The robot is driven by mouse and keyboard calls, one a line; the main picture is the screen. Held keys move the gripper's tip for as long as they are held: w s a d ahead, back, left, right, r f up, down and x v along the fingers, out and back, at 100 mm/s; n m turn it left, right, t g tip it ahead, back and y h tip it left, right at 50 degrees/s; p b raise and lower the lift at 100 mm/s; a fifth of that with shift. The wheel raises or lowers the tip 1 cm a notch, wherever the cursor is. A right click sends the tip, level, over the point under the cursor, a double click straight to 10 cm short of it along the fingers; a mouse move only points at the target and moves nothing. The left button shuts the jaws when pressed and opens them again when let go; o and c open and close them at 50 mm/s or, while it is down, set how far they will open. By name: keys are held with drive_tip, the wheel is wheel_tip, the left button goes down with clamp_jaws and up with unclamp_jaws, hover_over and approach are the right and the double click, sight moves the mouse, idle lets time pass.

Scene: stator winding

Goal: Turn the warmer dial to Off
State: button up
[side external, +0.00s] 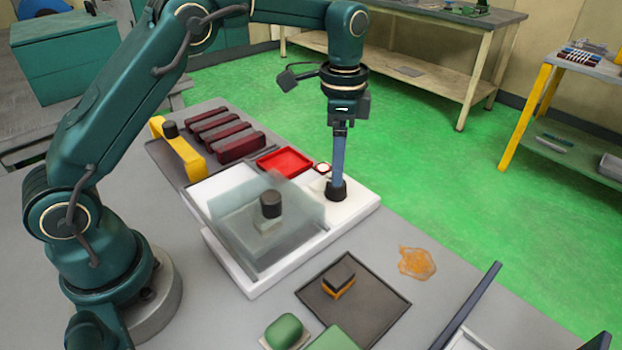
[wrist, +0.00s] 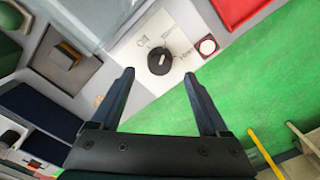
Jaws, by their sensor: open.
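The warmer dial (wrist: 160,62) is a round black knob with a short pale mark, on the white panel (wrist: 130,52) of the warmer. An "Off" label is printed above left of it in the wrist view, with other lettering to its upper right. I cannot tell for sure which label the mark points at. In the side view the dial (side external: 337,193) is at the right end of the warmer. My gripper (wrist: 159,76) is open, pointing down, with the dial between and just beyond its fingertips. In the side view my gripper (side external: 338,180) overlaps the dial; contact is unclear.
The warmer's translucent lid (side external: 240,215) with a dark knob (side external: 270,204) is left of the dial. A small round white button or lamp (side external: 322,168) and a red tray (side external: 285,161) are close behind. A dark tray (side external: 385,308) with a block (side external: 339,275) stands in front.

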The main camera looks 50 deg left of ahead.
drive_tip(key=shift+f, duration=2.4)
clamp_jaws()
